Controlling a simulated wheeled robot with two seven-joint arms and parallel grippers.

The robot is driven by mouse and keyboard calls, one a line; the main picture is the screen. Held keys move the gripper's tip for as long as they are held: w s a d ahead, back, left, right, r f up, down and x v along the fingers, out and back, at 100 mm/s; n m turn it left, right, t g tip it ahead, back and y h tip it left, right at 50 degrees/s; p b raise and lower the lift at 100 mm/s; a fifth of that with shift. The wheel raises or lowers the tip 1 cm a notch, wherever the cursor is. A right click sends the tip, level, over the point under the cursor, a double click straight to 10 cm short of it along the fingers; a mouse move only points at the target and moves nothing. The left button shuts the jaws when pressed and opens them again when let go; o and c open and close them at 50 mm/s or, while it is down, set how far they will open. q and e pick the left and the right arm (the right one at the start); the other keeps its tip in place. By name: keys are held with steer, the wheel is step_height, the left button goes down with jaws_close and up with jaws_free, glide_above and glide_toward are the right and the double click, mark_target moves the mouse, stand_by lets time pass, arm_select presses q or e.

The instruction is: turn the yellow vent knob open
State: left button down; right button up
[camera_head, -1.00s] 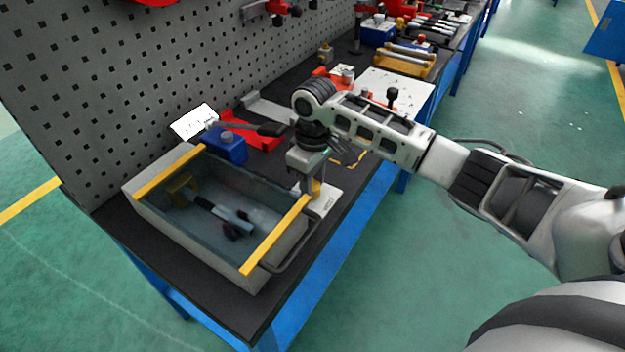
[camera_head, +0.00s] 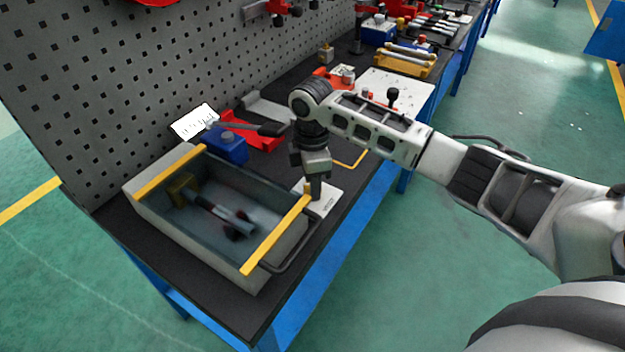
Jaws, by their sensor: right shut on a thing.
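My right gripper (camera_head: 314,193) points straight down over a small white plate (camera_head: 327,203) with dark print, near the bench's front edge. It is shut on the yellow vent knob, which stands on this plate. The fingers hide nearly all of the knob, so I cannot tell how far it is turned. My left gripper is not in view.
A grey bin (camera_head: 270,268) with yellow rims and tools inside stands close left of the plate. A blue block with a dark lever (camera_head: 226,148) and red parts lie behind. A perforated panel (camera_head: 120,90) rises at the back.

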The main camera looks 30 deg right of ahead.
steer(key=shift+w+r+n, duration=0.1)
steer(key=shift+n, duration=0.2)
stand_by(0.4)
steer(key=o, duration=1)
step_height(320, 180, up, 16)
steer(key=shift+w, duration=0.2)
